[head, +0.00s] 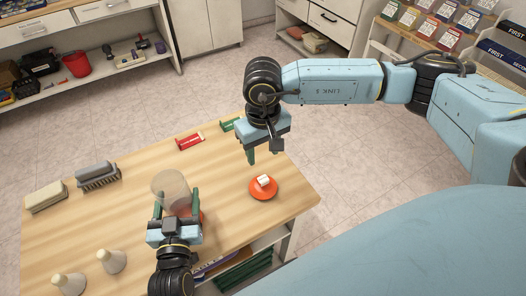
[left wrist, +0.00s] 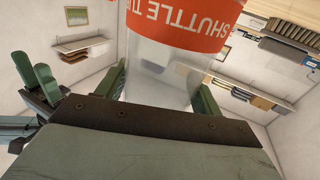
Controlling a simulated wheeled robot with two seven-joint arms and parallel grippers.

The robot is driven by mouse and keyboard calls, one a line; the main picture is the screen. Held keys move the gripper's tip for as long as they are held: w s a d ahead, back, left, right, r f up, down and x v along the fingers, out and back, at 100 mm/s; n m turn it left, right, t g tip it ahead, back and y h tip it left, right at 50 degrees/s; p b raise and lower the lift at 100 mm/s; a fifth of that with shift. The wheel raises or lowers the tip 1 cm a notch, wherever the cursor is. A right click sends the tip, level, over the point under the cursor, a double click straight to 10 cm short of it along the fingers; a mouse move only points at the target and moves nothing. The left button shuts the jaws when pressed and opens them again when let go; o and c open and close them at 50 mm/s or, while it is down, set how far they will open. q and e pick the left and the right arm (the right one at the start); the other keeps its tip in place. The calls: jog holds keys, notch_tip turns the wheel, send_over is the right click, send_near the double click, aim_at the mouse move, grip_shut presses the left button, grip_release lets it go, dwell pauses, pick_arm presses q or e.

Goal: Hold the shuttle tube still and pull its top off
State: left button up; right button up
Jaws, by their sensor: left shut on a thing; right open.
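The shuttle tube (head: 171,187) is a clear, greyish cylinder with an orange-red band low on it, tilted in the head view. My left gripper (head: 177,203) is shut on it, with one green finger on each side. In the left wrist view the tube (left wrist: 165,70) stands between the fingers, and its orange-red label (left wrist: 185,25) reads "SHUTTLE". My right gripper (head: 264,152) is open and empty, to the right of the tube and above the table.
A red box (head: 189,141) and a green box (head: 231,124) lie near the table's far edge.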

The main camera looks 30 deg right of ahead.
pick_arm(q)
jog(key=o, duration=1.2)
jog(key=shift+c, duration=0.2)
jog(key=v, duration=1.2)
